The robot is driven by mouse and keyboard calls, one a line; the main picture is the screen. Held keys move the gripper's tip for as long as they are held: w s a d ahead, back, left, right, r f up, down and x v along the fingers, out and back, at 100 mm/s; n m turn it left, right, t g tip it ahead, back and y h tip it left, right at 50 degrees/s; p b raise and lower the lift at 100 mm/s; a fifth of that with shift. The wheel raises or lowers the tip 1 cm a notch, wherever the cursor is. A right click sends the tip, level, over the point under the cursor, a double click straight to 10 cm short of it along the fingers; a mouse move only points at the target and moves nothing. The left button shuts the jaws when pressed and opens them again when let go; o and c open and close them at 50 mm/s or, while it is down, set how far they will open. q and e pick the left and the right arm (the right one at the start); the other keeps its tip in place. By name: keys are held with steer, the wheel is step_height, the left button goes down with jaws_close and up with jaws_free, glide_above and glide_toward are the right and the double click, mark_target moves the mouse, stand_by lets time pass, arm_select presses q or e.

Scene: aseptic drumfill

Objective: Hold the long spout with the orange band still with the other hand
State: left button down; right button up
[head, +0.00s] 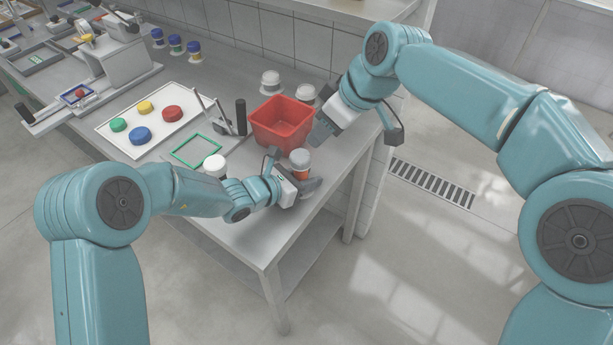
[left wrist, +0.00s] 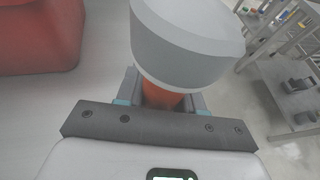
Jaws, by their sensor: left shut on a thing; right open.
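The long spout with the orange band (head: 300,160) stands near the right end of the steel table, with a pale grey cap on top. In the left wrist view its cap (left wrist: 188,45) fills the upper middle, and the orange band (left wrist: 160,97) shows just below it. My left gripper (head: 304,184) is shut on the spout from the near side. Its fingers are partly hidden under the cap in the wrist view. My right gripper (head: 322,130) is open and empty, beyond the spout and beside the red bin's right side.
A red bin (head: 281,125) stands just behind the spout. Pale capped spouts (head: 270,82) stand behind the bin. A white-capped spout (head: 214,164) and a green frame (head: 196,150) lie to the left, with a white tray (head: 185,92) of coloured caps farther left. The table's right edge is close.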

arm_select(q)
steer(key=shift+f, duration=0.1)
steer(key=c, duration=0.6)
jaws_free()
steer(key=shift+a, duration=0.1)
steer(key=v, duration=1.2)
